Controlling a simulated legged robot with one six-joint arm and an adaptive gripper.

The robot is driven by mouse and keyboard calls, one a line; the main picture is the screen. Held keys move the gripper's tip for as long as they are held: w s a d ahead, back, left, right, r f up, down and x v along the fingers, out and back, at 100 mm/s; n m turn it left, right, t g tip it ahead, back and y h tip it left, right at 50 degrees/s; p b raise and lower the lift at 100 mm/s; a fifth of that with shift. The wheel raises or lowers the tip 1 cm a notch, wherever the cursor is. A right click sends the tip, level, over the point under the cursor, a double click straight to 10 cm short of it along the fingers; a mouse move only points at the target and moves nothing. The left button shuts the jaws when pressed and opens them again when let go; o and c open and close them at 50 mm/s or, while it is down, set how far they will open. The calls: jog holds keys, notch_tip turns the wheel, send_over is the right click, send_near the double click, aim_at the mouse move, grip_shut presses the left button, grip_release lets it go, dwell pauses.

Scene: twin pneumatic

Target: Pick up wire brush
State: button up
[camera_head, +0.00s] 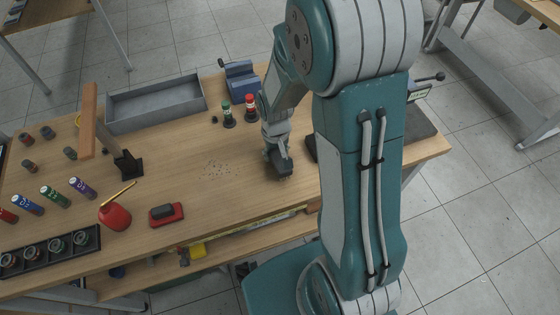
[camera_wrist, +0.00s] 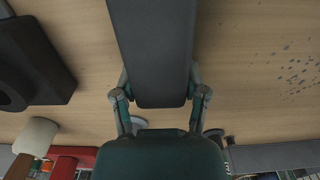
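My gripper (camera_head: 279,163) points down close to the wooden tabletop, near the middle of the bench's front half. A small dark patch under the fingertips in the head view may be shadow or an object.
A dark block (camera_wrist: 35,65) stands beside the gripper. Specks (camera_head: 216,169) lie on bare wood to the left. A green bottle (camera_head: 228,117), a red bottle (camera_head: 250,108), a blue vise (camera_head: 241,78) and a grey tray (camera_head: 156,103) are behind. A red stapler-like item (camera_head: 166,214) is front left.

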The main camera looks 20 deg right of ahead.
grip_shut()
jog(key=shift+r, duration=0.65)
jog(key=s+r, duration=0.1)
jog(key=r, duration=0.1)
jog(key=s+r, duration=0.2)
jog(key=r, duration=0.1)
jog(key=s+r, duration=0.2)
jog(key=r, duration=0.1)
jog(key=shift+s+r, duration=0.1)
jog(key=shift+s, duration=0.1)
jog(key=s+r, duration=0.3)
jog(key=s, duration=0.5)
jog(key=shift+s+r, duration=0.25)
jog(key=shift+s, duration=0.1)
